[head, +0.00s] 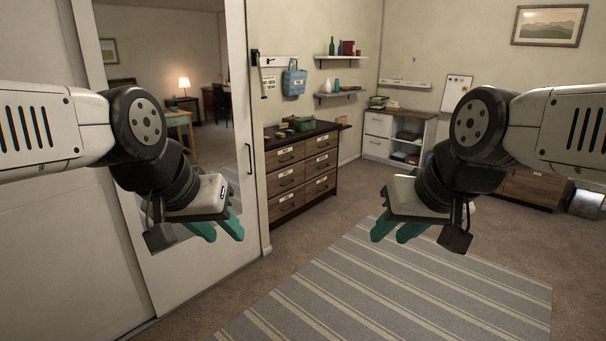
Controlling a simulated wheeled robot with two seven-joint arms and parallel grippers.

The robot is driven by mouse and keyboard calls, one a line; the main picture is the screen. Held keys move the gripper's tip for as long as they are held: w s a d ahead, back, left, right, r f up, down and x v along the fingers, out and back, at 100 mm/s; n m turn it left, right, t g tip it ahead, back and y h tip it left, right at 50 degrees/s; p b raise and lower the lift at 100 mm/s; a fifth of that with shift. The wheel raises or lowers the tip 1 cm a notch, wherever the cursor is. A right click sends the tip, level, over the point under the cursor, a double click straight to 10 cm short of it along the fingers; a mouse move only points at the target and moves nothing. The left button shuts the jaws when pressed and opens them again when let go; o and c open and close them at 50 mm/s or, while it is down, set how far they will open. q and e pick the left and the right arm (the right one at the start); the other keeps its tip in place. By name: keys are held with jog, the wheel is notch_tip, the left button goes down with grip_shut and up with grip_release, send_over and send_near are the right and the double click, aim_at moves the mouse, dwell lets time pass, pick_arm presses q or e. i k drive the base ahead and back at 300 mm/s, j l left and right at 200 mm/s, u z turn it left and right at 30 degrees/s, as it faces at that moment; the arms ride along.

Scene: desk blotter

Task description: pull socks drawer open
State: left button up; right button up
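A dark wooden dresser (302,178) with two columns of drawers stands against the back wall, left of centre. Its drawers look shut and carry small white labels and dark handles. The labels are too small to read, so I cannot tell which is the socks drawer. My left gripper (222,228) hangs in front of the sliding door, left of the dresser and much nearer to me. Its teal fingers are apart and empty. My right gripper (396,230) hangs above the striped rug, right of the dresser, also open and empty. Neither touches anything.
A striped rug (385,290) lies on open carpet ahead. A mirrored sliding door (190,90) stands on the left. A green item (300,123) sits on the dresser top. A white cabinet (378,135) stands at the back; a low wooden unit (535,190) is at right.

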aim_at(279, 157)
jog(key=i, duration=2.55)
jog(key=i+l+u, duration=0.1)
jog(key=i, duration=1.2)
jog(key=i+l, duration=0.1)
jog(key=i, duration=1.2)
